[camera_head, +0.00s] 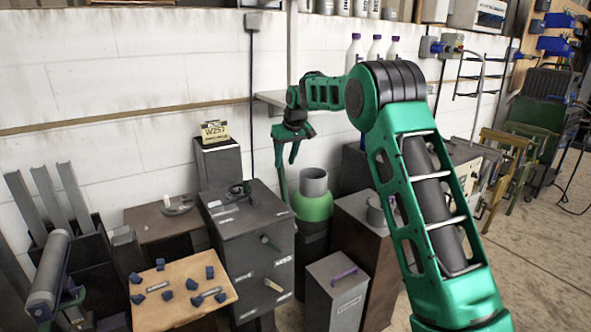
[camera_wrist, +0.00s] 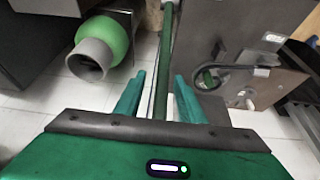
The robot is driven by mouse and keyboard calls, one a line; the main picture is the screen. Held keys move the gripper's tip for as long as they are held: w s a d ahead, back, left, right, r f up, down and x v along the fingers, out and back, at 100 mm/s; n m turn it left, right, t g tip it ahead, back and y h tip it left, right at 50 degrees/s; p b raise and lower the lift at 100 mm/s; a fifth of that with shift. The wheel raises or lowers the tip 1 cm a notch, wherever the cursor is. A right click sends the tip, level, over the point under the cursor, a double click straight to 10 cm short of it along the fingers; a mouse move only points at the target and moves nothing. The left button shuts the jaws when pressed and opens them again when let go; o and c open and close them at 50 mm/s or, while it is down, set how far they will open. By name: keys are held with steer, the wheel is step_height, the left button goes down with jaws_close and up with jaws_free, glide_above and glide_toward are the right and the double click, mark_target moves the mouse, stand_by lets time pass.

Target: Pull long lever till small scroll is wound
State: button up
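A long dark green rod, which looks like the long lever (camera_wrist: 166,60), runs down the wrist view between my gripper's fingers. In the head view the lever (camera_head: 281,180) rises beside the grey machine box, its top near my gripper (camera_head: 289,150). In the wrist view my gripper (camera_wrist: 158,88) is open, one green finger on each side of the rod with a gap showing. I cannot tell whether the rod is within finger depth or beyond it. I cannot surely pick out the small scroll; a grey roller (camera_head: 49,268) stands at the far left.
A green bulb with a grey collar (camera_head: 313,206) is right of the lever. A box with a purple handle (camera_head: 336,295) stands in front. The wall (camera_head: 110,75) is behind.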

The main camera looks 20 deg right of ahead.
steer(key=s+d, duration=0.1)
steer(key=s, duration=0.6)
steer(key=shift+s+d, duration=0.4)
steer(key=w+a+r+t+y, duration=0.2)
steer(key=w+a+t+y, duration=0.1)
steer(key=w+t, duration=1)
steer(key=shift+a+x, duration=0.25)
steer(key=shift+x, duration=0.95)
steer(key=shift+c, duration=0.2)
jaws_close()
